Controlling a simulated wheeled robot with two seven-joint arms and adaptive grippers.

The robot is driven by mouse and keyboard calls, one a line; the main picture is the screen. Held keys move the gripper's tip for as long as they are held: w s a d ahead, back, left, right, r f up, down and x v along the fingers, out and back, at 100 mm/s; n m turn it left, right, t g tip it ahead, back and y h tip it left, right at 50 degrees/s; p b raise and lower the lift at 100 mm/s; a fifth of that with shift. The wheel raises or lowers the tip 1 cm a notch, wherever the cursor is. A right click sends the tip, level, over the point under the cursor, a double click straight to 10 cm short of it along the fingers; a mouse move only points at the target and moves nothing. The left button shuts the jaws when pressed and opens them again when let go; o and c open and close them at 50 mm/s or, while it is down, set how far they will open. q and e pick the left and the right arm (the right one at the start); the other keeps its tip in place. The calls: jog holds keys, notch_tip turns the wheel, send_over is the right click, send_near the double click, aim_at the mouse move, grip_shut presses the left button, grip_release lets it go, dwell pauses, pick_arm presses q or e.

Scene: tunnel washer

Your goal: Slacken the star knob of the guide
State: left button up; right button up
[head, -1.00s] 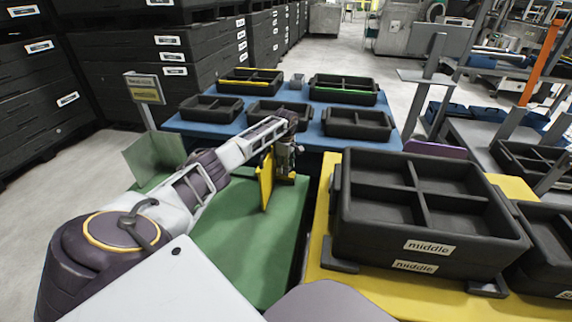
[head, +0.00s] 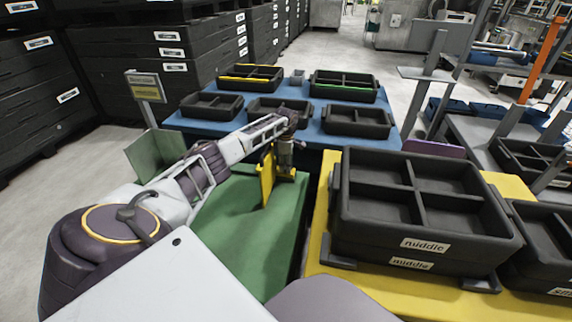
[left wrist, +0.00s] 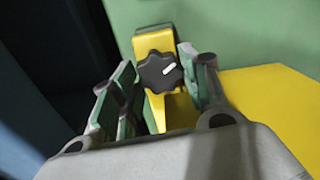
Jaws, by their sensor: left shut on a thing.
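The guide is a yellow upright plate (head: 267,178) with a yellow bracket on the green table (head: 225,240). The wrist view shows its yellow bracket (left wrist: 155,43) and wide yellow plate (left wrist: 270,105). The black star knob (left wrist: 160,73), with a white mark on its face, sits on the bracket. My left gripper (head: 288,160) is at the bracket in the head view. In the wrist view its green-padded fingers (left wrist: 160,85) stand either side of the knob and are shut on it. Exact pad contact is hard to see. My right gripper is not in view.
Black divided trays marked "middle" (head: 425,205) stand on a yellow table (head: 375,288) to the right. A blue table (head: 300,128) with several black trays is behind the guide. A green upright panel (head: 155,155) stands left, beside my left arm.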

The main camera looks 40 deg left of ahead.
pick_arm(q)
jog(key=o, duration=0.7)
jog(key=shift+r, duration=0.1)
jog(key=shift+r, duration=5.9)
